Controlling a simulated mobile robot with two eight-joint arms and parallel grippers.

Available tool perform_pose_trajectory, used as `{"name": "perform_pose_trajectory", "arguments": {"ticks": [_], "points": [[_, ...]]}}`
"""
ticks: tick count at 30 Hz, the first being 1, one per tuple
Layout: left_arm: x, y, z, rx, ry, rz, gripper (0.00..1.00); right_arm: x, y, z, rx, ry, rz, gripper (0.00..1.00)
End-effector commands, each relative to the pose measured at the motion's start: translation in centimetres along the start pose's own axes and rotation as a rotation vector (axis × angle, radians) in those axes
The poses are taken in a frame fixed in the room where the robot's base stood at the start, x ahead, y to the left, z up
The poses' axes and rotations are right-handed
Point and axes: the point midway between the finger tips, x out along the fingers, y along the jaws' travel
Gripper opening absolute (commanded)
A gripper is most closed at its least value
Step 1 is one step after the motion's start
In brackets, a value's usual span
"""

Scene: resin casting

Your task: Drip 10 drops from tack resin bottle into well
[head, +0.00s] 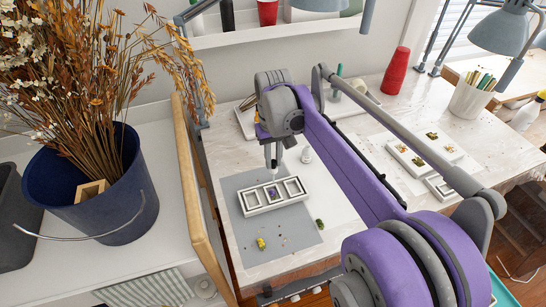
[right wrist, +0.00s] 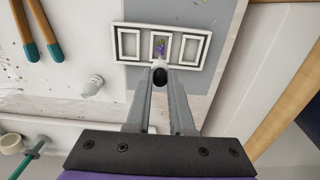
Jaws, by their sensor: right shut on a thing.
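A white mold (head: 246,206) with three rectangular wells lies on a grey mat (head: 240,184). It also shows in the right wrist view (right wrist: 123,58). Its middle well (head: 272,192) holds a small purple flower piece. My right gripper (head: 273,163) is above the mold's far side, pointing down. In the right wrist view my right gripper (right wrist: 160,82) is shut on a small bottle, apparently the tack resin bottle (right wrist: 160,76), dark with a whitish end near the middle well. The fingers hide much of it. No drop can be made out. My left gripper is out of view.
A small white bottle (head: 307,155) stands just right of the mat. Dried-plant bits (head: 261,244) lie on the mat. A wooden frame edge (head: 192,190) and a blue flower bucket (head: 100,205) stand at left.

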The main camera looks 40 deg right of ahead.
Motion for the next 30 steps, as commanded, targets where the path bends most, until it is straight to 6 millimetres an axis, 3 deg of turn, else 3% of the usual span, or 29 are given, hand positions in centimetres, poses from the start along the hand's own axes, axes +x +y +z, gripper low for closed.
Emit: {"name": "perform_pose_trajectory", "arguments": {"ticks": [4,18,30], "points": [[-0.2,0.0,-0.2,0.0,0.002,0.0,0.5,-0.1,0.0,0.0,0.0,0.0,0.0,0.05],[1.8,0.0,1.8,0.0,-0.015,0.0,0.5,3.6,0.0,0.1,0.0,-0.002,0.0,0.05],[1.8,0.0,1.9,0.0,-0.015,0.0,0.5,3.7,0.0,0.0,0.0,0.0,0.0,0.05]]}}
